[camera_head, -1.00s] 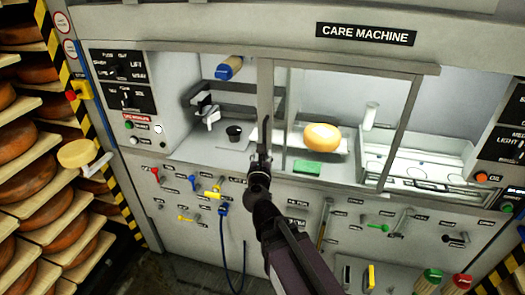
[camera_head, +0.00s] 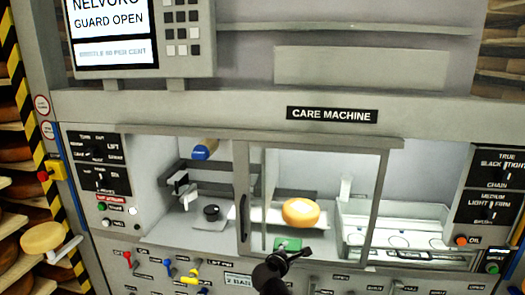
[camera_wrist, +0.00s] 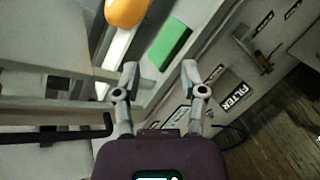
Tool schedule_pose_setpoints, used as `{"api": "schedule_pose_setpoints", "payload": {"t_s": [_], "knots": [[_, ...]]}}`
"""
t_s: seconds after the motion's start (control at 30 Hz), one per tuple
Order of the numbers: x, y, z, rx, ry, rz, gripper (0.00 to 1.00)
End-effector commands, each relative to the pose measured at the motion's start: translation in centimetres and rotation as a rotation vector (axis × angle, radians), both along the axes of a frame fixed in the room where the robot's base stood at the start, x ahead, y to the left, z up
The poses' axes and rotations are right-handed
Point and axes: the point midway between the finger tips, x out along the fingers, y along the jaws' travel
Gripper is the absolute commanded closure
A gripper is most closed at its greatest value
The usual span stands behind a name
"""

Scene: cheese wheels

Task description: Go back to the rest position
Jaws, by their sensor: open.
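My gripper (camera_head: 290,256) is in front of the care machine, low in the head view, below the yellow cheese wheel. In the wrist view my gripper (camera_wrist: 160,70) is open, with its two fingers apart and nothing between them. The orange-yellow cheese wheel (camera_head: 300,211) rests on a light board inside the machine; part of it shows at the top of the wrist view (camera_wrist: 126,10). A green block (camera_head: 288,243) lies in front of the wheel, partly behind my gripper. In the wrist view the green block (camera_wrist: 170,43) lies just beyond the fingertips, apart from them.
The machine's framed guard panel (camera_head: 378,200) stands close to my arm. A screen (camera_head: 110,30) reads "GUARD OPEN".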

Motion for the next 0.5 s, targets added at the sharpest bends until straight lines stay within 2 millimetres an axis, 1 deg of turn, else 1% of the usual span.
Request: {"api": "schedule_pose_setpoints", "payload": {"t_s": [0.03, 0.1, 0.2, 0.3, 0.4, 0.5], "knots": [[-0.4, -1.6, -0.9, 0.096, 0.016, -0.078, 0.46], [-1.2, -3.5, -2.4, 0.237, 0.038, -0.194, 0.46], [-2.5, -5.7, -4.4, 0.431, 0.067, -0.366, 0.46], [-4.1, -7.5, -6.4, 0.614, 0.097, -0.546, 0.46], [-5.8, -8.8, -8.2, 0.785, 0.125, -0.731, 0.46], [-7.7, -9.5, -9.7, 0.941, 0.157, -0.920, 0.46]]}}
